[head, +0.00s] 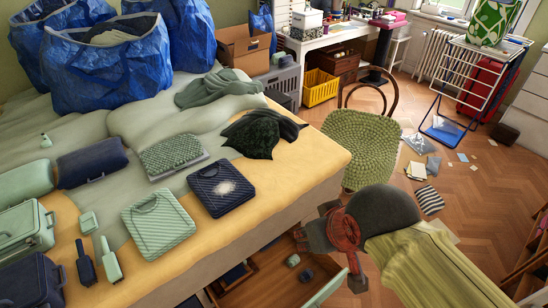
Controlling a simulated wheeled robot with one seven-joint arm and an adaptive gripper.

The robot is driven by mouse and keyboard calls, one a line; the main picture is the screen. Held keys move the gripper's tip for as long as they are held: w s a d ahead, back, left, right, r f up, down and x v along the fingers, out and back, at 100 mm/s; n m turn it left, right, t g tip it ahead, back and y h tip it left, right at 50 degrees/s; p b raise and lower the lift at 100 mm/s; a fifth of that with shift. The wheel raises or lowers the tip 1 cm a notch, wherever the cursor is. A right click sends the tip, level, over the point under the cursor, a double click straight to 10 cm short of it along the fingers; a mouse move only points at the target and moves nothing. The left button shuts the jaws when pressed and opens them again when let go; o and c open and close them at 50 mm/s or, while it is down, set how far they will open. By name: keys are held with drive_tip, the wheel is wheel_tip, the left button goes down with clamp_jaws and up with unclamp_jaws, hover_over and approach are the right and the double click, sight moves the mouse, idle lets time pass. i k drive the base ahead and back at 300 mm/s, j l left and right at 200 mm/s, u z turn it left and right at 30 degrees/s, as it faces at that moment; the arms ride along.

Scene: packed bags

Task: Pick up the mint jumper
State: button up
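In the head view, a pale mint item (158,223) that looks like a folded, ribbed jumper lies flat near the front edge of the bed. A speckled grey-green folded piece (172,153) lies behind it, and a dark navy folded piece (221,187) with a pale patch lies to its right. What looks like the end of my arm, with my gripper (328,238), hangs at the lower right, beyond the bed's edge. It is apart from the mint item and touches nothing on the bed. Its fingers are not clear enough to tell whether they are open or shut.
Mint and navy cases and small tags crowd the bed's left side. Crumpled grey-green cloth (217,88) and dark green cloth (262,134) lie farther back. Blue bags (108,75) stand at the back. A green-seated chair (362,150) stands close to the bed's right edge. Papers litter the floor.

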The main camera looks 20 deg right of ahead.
sight(156, 223)
drive_tip(key=k+l+z, duration=0.15)
drive_tip(key=k+z, duration=0.15)
drive_tip(key=k, duration=0.55)
